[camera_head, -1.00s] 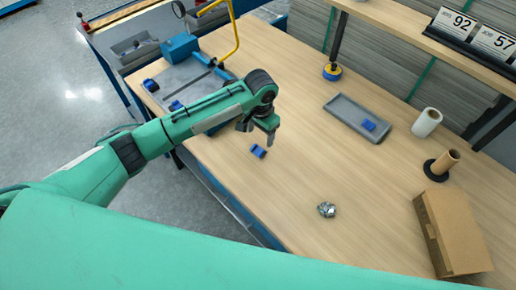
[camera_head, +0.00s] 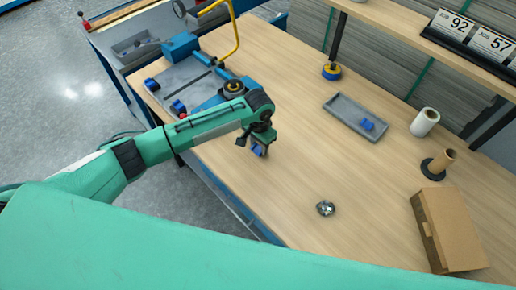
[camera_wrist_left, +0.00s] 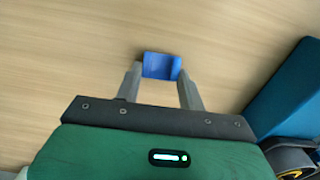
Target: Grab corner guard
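A small blue corner guard (camera_head: 258,151) lies on the wooden table, partly hidden by my left gripper (camera_head: 256,145) in the head view. In the left wrist view the corner guard (camera_wrist_left: 162,66) shows at the ends of the two grey fingers of my left gripper (camera_wrist_left: 160,74). The fingers are apart, one on each side of it, with no clear grip showing. Another blue piece (camera_head: 367,125) lies in a grey tray (camera_head: 345,112). More blue pieces (camera_head: 178,106) lie by the grey plate at the left. My right gripper is not in view.
A blue machine with a yellow handle (camera_head: 237,40) stands at the back left. A shiny metal object (camera_head: 325,208) lies near the front. The table's middle is clear.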

